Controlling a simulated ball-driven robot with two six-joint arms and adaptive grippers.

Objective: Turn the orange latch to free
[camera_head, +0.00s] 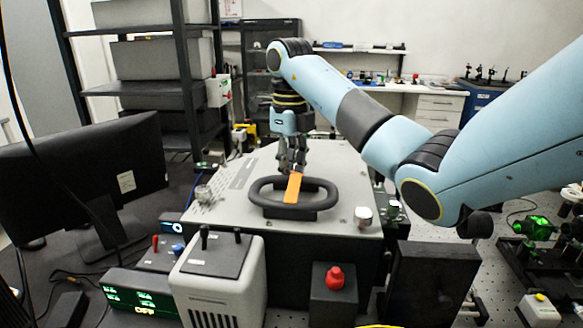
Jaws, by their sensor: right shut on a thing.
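The orange latch (293,187) is a flat bar on top of the grey instrument box (228,214). It lies across a black oval ring handle (265,201), running from the ring's far side toward its near side. My right gripper (291,168) reaches down from above at the far end of the latch. It is shut on that end, and its fingers hide part of it. My right arm comes in from the right. My left gripper is not in view.
A red button (335,278) stands on a black block in front of the box. A light grey unit with black levers (218,255) is at front left. A monitor (85,180) stands at left. Small knobs (363,214) sit at the box's right edge.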

